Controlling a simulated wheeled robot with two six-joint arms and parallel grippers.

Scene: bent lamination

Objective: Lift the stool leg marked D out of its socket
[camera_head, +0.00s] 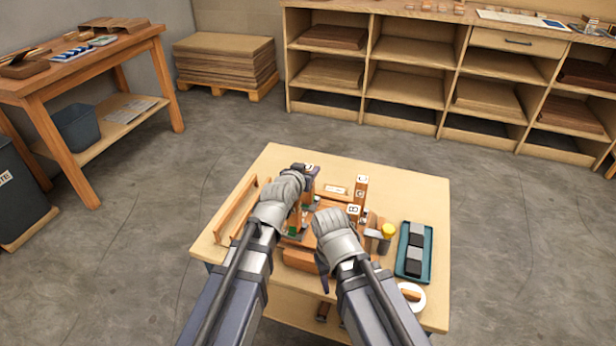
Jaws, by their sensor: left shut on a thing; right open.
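My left gripper (307,173) is shut on an upright stool leg (308,197) at the back left of the stool parts. The pale tag at its top is small and turned, so its letter is hard to read; it looks like D. The hand hides much of this leg, and I cannot tell whether its foot is in the socket. The leg marked C (361,190) stands upright to the right, and a tag marked B (353,209) shows nearer. My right gripper (322,279) is open and empty, low over the front of the wooden parts.
On the table (425,190), a teal tray (430,262) with grey blocks lies at right. A yellow-topped item (388,231) and a white round item (412,297) are near it. A long wooden strip (236,211) is at left. The table's back right is clear.

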